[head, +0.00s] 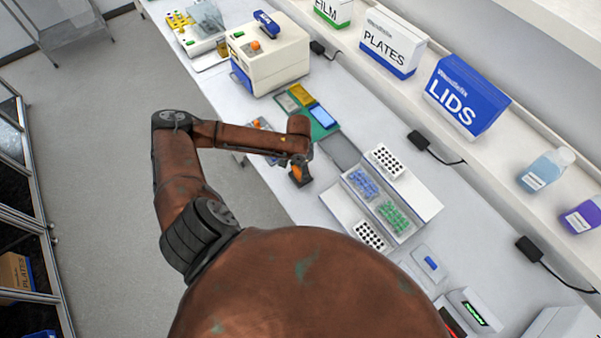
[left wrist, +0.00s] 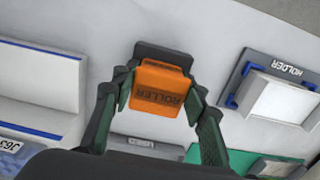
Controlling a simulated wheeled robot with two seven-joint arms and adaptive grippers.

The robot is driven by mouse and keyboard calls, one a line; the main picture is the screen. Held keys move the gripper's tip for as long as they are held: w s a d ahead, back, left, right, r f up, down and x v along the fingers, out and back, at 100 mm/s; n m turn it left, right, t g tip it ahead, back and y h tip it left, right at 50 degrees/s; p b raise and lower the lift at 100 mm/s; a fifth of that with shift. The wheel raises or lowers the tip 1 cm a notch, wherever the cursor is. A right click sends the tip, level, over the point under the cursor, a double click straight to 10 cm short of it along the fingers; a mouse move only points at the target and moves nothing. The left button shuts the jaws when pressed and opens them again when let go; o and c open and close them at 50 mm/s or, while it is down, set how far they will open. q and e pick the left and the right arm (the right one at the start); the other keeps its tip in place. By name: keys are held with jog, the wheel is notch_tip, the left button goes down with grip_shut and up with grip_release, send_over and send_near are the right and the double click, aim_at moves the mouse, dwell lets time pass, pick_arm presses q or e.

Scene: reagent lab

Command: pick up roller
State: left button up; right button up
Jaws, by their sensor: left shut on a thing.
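The orange roller (left wrist: 158,88), with "ROLLER" lettered on its face, sits between the fingers of my left gripper (left wrist: 161,97) in the left wrist view. The green-padded fingers are shut on its two sides. A dark block shows just behind it. In the head view my left gripper (head: 301,177) is over the bench, left of the tube rack, with a bit of orange between its dark fingers. Whether the roller touches the bench is hard to tell. My right gripper is in neither view.
A holder (left wrist: 240,92) with a white block lies right in the left wrist view. In the head view, a rack tray (head: 405,236) with blue and green tubes is right of the gripper; a green mat (head: 322,132) and cream machine (head: 268,62) are behind. Boxes line the shelf.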

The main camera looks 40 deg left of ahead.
pick_arm(q)
jog(key=c, duration=0.4)
jog(key=shift+r, duration=0.1)
jog(key=shift+w+r, duration=0.1)
jog(key=shift+r, duration=0.4)
jog(key=shift+s+d+r+p, duration=0.95)
jog(key=shift+s+r+p, duration=0.1)
jog(key=shift+s+r, duration=1)
jog(key=shift+s+d+r+p, duration=1)
jog(key=shift+s+r, duration=0.9)
jog(key=shift+s, duration=0.35)
jog(key=shift+s+d+r+p, duration=0.85)
jog(key=shift+s+r+p, duration=0.25)
jog(key=shift+s+r, duration=0.95)
jog(key=shift+s+f, duration=0.1)
